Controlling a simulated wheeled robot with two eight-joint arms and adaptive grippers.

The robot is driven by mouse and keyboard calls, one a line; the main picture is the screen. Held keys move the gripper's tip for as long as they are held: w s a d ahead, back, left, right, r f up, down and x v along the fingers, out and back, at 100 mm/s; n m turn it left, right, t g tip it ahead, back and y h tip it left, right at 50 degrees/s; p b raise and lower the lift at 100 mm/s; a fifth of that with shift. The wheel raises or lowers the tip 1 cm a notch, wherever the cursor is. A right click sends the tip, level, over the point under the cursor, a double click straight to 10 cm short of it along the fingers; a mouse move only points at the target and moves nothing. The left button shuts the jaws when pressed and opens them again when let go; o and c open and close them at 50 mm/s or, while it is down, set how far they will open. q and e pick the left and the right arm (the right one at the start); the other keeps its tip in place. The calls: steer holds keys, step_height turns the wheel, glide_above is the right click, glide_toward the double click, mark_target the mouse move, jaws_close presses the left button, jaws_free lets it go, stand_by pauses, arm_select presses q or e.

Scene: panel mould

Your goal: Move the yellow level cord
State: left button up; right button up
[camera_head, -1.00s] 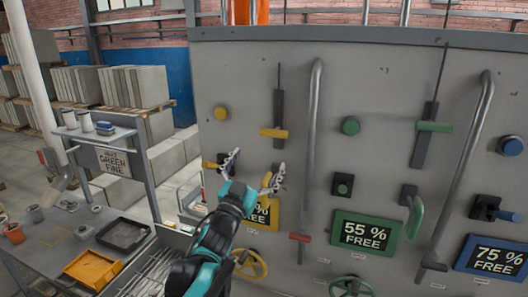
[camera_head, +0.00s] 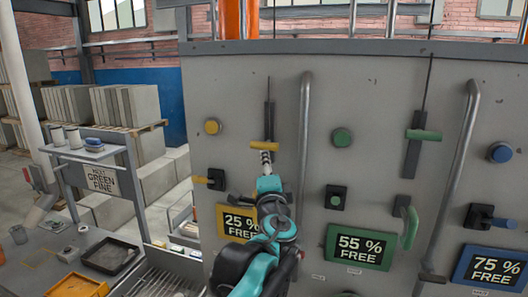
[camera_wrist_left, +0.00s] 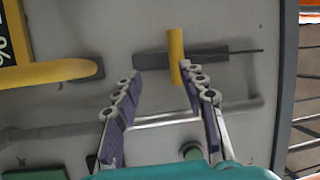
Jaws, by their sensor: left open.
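The yellow level cord shows on the grey panel in the head view as a thin dark cord along a dark upright strip, with a yellow crossbar handle (camera_head: 264,146) low on it. In the left wrist view the yellow handle (camera_wrist_left: 176,48) stands across the dark strip, just beyond the fingertips and nearer the right-hand finger. My left gripper (camera_wrist_left: 160,72) is open and empty, facing the panel. In the head view my left gripper (camera_head: 266,158) is just below the handle and partly overlaps it; I cannot tell whether they touch. My right gripper is not in view.
A yellow lever (camera_head: 203,180) and a yellow sign (camera_head: 237,222) reading 25% FREE are left of my arm. A grey vertical pipe (camera_head: 303,140) stands close right. Green and blue controls lie further right. A grey bench (camera_head: 35,262) with trays is at left.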

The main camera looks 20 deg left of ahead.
mark_target(265, 148)
arm_select(q)
steer(key=shift+y, duration=0.4)
steer(key=w+r, duration=0.1)
steer(key=w, duration=0.1)
steer(key=w+a+r+p, duration=0.1)
steer(key=w, duration=0.1)
steer(key=w+a+r, duration=0.1)
steer(key=w, duration=0.1)
steer(key=shift+w+a+r, duration=0.2)
steer(key=shift+w+a, duration=0.05)
steer(key=shift+w, duration=0.05)
steer(key=shift+c, duration=0.3)
jaws_close()
